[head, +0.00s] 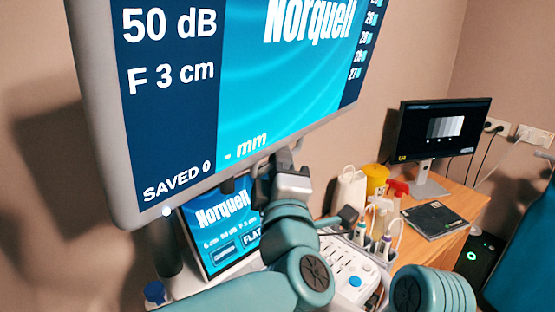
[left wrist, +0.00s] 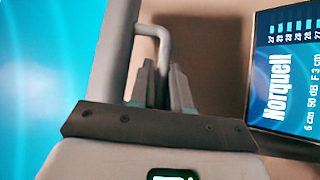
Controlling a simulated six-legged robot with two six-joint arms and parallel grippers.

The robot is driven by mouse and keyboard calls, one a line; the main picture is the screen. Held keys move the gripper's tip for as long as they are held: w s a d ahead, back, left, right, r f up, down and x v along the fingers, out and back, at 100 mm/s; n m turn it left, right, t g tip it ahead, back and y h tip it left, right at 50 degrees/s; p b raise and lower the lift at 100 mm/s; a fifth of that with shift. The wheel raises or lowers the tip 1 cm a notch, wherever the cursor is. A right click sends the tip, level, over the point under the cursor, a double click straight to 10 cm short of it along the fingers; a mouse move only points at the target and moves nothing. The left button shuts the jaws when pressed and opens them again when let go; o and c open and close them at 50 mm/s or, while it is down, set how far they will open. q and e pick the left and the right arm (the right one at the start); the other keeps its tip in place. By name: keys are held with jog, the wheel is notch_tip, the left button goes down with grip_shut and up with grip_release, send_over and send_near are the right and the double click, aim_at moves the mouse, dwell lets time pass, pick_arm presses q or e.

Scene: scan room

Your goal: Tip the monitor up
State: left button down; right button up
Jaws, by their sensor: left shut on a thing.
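The large monitor (head: 270,85) fills the upper left of the head view, with a grey frame and a blue screen reading "Norquell", "50 dB" and "F 3 cm". In the head view its screen looks tilted. My left gripper (head: 284,164) is at its lower edge. In the left wrist view, a grey bent handle (left wrist: 164,45) stands out from the monitor's edge (left wrist: 112,55). The fingers of my left gripper (left wrist: 160,88) are shut on this handle. The fingertips are partly hidden in the head view. My right gripper is not in view.
Below the monitor is a smaller touch screen (head: 223,225) and a control panel (head: 350,272) with probes (head: 390,235).

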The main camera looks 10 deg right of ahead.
pick_arm(q)
jog(key=s+d+b, duration=0.1)
jog(key=s+d, duration=0.1)
jog(key=s, duration=0.1)
jog(key=shift+d, duration=0.25)
jog(key=c, duration=1.5)
grip_release()
jog(key=shift+w+g, duration=0.15)
jog(key=shift+g, duration=0.15)
jog(key=shift+o, duration=0.2)
jog(key=b+v, duration=0.5)
jog(key=v, duration=1.1)
jog(key=shift+s+b, duration=0.2)
jog(key=shift+b, duration=0.15)
